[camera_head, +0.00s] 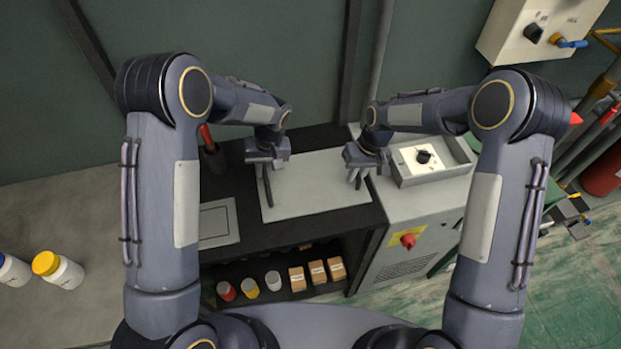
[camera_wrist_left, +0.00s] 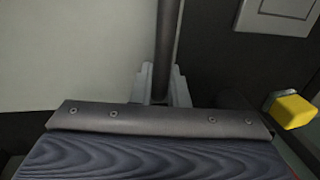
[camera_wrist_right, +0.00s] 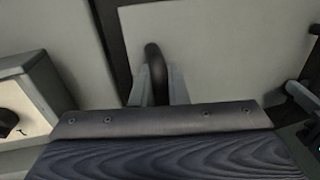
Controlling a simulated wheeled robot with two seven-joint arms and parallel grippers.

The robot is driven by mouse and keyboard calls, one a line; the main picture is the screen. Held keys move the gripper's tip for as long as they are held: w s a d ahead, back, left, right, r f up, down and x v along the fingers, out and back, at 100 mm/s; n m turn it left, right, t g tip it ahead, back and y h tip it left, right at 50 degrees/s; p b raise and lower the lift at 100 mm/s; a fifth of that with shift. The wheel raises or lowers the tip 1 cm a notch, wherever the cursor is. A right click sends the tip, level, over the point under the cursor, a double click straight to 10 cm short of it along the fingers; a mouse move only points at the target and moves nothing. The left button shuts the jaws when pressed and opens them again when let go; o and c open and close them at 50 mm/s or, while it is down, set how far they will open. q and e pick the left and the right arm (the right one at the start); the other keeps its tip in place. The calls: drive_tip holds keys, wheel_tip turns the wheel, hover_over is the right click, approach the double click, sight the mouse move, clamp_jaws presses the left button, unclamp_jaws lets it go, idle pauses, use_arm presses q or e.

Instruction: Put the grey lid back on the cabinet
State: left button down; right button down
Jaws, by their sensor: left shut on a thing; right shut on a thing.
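The grey lid (camera_head: 318,188) is a flat, pale rectangular panel over the black bench; I cannot tell whether it touches the surface under it. My left gripper (camera_head: 267,178) is at its left side, shut on a dark handle (camera_wrist_left: 168,45) of the lid. The lid (camera_wrist_left: 75,55) fills the left of the left wrist view. My right gripper (camera_head: 359,177) is at its right side, shut on another dark handle (camera_wrist_right: 154,62). The lid (camera_wrist_right: 220,50) also shows in the right wrist view. A grey cabinet (camera_head: 405,262) with a red knob stands to the right.
A box with a black dial (camera_head: 424,157) sits on the grey cabinet, close to my right gripper. A small square plate (camera_head: 217,222) lies left of the lid. Bottles and cartons (camera_head: 317,272) stand on the shelf below. A red-handled tool (camera_head: 207,140) stands in a cup behind.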

use_arm(q)
drive_tip(key=shift+r, duration=0.15)
use_arm(e)
drive_tip(key=shift+r, duration=0.1)
